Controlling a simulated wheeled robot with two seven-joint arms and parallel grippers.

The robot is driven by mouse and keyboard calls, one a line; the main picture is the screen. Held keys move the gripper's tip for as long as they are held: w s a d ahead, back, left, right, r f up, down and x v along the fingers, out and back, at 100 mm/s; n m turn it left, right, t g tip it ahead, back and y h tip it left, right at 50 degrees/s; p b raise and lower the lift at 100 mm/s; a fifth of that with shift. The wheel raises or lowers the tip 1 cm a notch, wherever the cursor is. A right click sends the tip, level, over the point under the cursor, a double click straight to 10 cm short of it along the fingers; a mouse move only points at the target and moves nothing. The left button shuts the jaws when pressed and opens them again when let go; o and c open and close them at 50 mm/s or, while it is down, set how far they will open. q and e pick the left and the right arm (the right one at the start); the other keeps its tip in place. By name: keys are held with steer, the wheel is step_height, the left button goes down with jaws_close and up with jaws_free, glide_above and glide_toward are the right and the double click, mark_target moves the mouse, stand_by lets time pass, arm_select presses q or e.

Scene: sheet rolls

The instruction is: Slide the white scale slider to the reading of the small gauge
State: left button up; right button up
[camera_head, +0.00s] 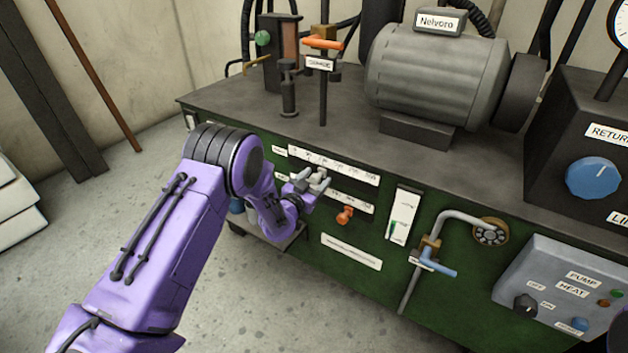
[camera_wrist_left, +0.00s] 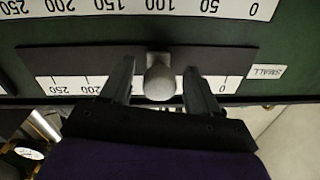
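The white slider knob (camera_wrist_left: 160,78) sits on a dark slot along the scale labelled SMALL (camera_wrist_left: 236,84), which is upside down in the left wrist view. The knob stands roughly around 100. My left gripper (camera_wrist_left: 160,85) is open with a finger on each side of the knob and small visible gaps. In the head view the left gripper (camera_head: 313,183) is at the upper scale (camera_head: 345,170) on the green panel and partly hides the knob. A gauge (camera_head: 622,25) is cut off at the top right; its reading and size label cannot be told. My right gripper is out of view.
An orange knob (camera_head: 345,215) sits on the lower scale. A sight glass (camera_head: 403,215), a bent pipe with a blue-handled valve (camera_head: 437,264) and a control box (camera_head: 560,285) are to the right. A motor (camera_head: 435,75) stands on the bench top.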

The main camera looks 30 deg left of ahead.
arm_select(q)
steer(key=shift+s, duration=0.15)
steer(key=s, duration=1)
steer(key=shift+s+a, duration=0.15)
steer(key=shift+a, duration=0.05)
steer(key=s+f+n+g+y+p, duration=0.45)
steer(key=s+f+n+g, duration=0.45)
steer(key=s, duration=0.6)
steer(key=s+d+g+p, duration=0.1)
steer(key=s+g+p, duration=0.2)
steer(key=s, duration=0.7)
steer(key=s+d+f+g+p, duration=0.1)
steer(key=s+p, duration=0.3)
steer(key=s, duration=0.7)
steer(key=shift+d+f+g+p, duration=0.15)
steer(key=shift+d+g+p, duration=0.25)
steer(key=shift+d+g, duration=0.4)
